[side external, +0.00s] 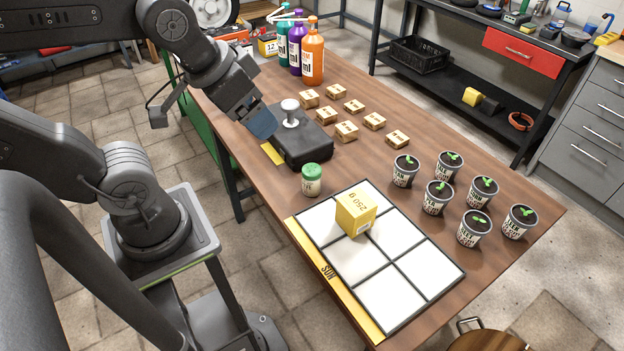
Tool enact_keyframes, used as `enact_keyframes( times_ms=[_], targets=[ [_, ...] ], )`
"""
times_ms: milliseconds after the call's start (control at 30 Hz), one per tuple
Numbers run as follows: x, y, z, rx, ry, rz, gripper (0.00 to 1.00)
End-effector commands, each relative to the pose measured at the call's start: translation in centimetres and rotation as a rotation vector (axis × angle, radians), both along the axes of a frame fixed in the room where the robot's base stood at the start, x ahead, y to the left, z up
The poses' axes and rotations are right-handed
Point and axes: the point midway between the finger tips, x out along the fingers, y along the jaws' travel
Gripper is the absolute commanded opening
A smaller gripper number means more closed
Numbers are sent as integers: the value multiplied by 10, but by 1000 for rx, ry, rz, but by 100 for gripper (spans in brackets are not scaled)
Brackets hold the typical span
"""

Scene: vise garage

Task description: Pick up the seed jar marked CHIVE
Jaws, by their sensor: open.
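One jar (312,181) with a green lid and pale contents stands upright on the wooden table, just behind the white grid board. Its label is partly visible but too small to read, so I cannot tell whether it says CHIVE. My gripper (262,122) is open, above the table's left edge, up and to the left of the jar and apart from it. It is close to a black box (303,144) with a white knob on top. I see nothing held in it, though its far finger is mostly hidden.
The white grid board (392,296) carries a yellow box (356,212) marked 250 g. Several seedling pots (474,229) stand right of it. Tall bottles (313,55) stand at the far end.

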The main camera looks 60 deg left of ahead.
Motion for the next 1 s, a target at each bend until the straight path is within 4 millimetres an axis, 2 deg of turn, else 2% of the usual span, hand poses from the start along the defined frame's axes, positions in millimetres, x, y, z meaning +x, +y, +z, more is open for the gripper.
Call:
enact_keyframes(
  times_ms=[167,367,600,700,833,1000],
  targets=[
    [12,3,-4,57,42,-101,78],
    [54,14,-26,224,175,-482,78],
    [105,34,-74,360,319,-1046,78],
    [120,42,-97,383,354,-1259,78],
    [133,50,-120,394,373,-1465,78],
    [139,54,-136,399,377,-1588,78]
  ],
)
